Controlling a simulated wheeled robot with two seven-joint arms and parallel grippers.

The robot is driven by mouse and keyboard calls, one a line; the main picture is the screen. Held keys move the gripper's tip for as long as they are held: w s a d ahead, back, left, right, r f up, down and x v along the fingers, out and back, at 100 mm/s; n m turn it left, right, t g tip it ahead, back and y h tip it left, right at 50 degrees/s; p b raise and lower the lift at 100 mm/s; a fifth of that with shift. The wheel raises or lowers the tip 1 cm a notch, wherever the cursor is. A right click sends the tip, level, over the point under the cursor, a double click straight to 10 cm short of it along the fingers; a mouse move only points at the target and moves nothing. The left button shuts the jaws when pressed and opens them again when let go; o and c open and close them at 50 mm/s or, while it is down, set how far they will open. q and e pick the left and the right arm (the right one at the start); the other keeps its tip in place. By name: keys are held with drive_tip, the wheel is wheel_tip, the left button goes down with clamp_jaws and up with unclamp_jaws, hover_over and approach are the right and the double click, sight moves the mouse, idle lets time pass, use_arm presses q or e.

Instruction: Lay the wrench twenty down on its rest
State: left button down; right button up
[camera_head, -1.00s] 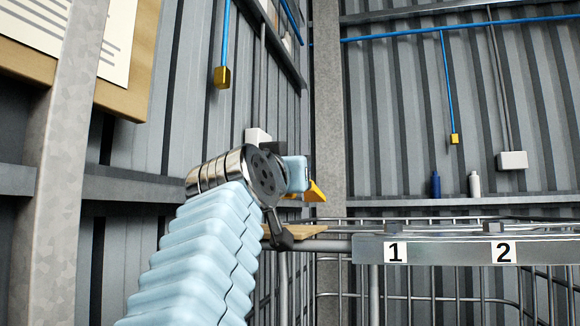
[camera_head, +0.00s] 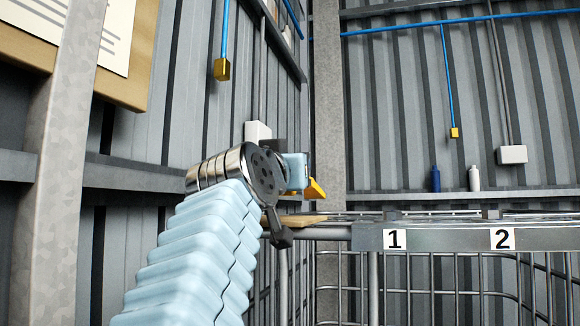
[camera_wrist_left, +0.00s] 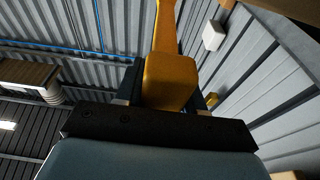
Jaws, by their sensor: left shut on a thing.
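My left gripper (camera_head: 299,176) is raised left of centre in the head view, mostly hidden by my own wrist. It is shut on a yellow handle (camera_wrist_left: 170,78), which I take to be the wrench; no number shows on it. In the left wrist view the handle stands out between the two dark fingers, and its far end runs out at the top edge. Only a small yellow tip (camera_head: 315,190) shows in the head view. I cannot make out the wrench's rest in either view. My right gripper is in neither view.
A wooden board (camera_head: 303,220) lies just below and behind my left wrist. A grey rail (camera_head: 445,238) with labels 1 and 2 tops a wire frame (camera_head: 430,290) at right. Two bottles (camera_head: 474,178) stand on a wall ledge. A notice board (camera_head: 120,85) hangs at upper left.

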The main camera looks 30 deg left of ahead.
use_arm(q)
drive_tip(key=shift+f+b, duration=0.3)
drive_tip(key=shift+f, duration=0.35)
drive_tip(key=shift+f+b, duration=0.75)
drive_tip(key=shift+f, duration=0.1)
drive_tip(key=shift+f, duration=0.3)
drive_tip(key=shift+c, duration=0.3)
unclamp_jaws()
idle(0.3)
idle(0.5)
